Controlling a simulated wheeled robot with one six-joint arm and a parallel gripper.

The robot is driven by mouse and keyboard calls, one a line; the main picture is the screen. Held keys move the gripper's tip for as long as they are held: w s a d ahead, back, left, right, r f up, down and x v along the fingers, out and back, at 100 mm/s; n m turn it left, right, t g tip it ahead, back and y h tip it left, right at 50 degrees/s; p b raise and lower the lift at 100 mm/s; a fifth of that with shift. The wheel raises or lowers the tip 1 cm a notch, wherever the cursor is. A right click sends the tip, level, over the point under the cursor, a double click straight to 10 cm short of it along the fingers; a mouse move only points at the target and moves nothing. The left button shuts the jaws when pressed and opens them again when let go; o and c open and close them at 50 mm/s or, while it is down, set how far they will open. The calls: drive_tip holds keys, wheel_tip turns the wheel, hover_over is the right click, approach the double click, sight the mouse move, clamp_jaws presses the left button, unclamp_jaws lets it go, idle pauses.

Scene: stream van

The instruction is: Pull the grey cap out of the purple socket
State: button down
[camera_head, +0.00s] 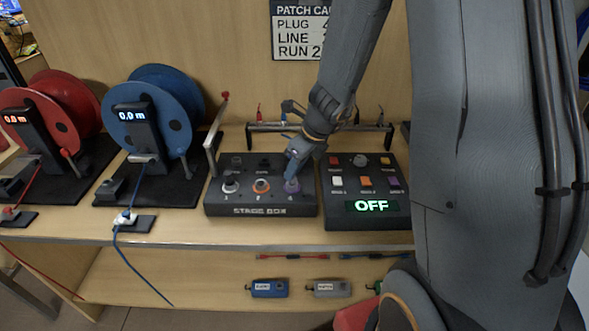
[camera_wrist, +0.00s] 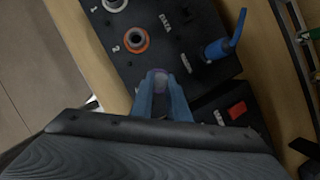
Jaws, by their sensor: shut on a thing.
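The stage box (camera_head: 222,202) is a dark box on the bench with a row of ringed sockets on top. The purple socket (camera_head: 297,189) is the right one of the front row, mostly covered by my fingertips. My gripper (camera_head: 292,178) points down at it with its blue fingers. In the wrist view my gripper (camera_wrist: 162,92) is shut on the grey cap (camera_wrist: 160,75), whose small greyish-purple top shows between the fingers. The fingers hide its lower part, so I cannot tell how deep it sits. The orange socket (camera_head: 261,185) is beside it.
A control box (camera_head: 335,215) with coloured buttons and a green OFF display stands close on the right. A blue plug (camera_wrist: 225,40) stands in the stage box in the wrist view. A blue cable reel (camera_head: 180,130) is left; a metal rail (camera_head: 340,126) runs behind.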

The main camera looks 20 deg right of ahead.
drive_tip(key=shift+r+p, duration=0.8)
drive_tip(key=shift+p, duration=0.05)
idle(0.3)
drive_tip(key=shift+r+p, duration=1.5)
drive_tip(key=shift+p, duration=0.3)
